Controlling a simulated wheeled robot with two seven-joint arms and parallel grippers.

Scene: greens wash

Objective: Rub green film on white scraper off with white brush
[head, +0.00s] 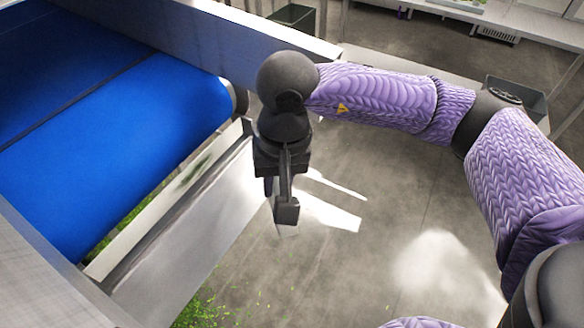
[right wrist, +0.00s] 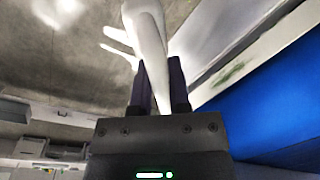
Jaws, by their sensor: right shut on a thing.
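The white scraper (head: 150,233) is a long pale strip along the end of the blue belt. It also shows in the right wrist view (right wrist: 257,62), with a dark green smear (right wrist: 229,75) on it. My right gripper (head: 286,208) points down, to the right of the scraper and apart from it. In the right wrist view it is shut on the white brush (right wrist: 149,48), which stands out between the two dark fingers. In the head view the gripper mostly hides the brush. My left gripper is not in view.
The blue belt (head: 115,140) fills the left, with a metal side rail (head: 40,275) in front. A sloping metal sheet (head: 195,235) lies between scraper and gripper. Green scraps (head: 203,306) lie on the floor. Grey bins (head: 293,18) stand at the back. Open floor lies right.

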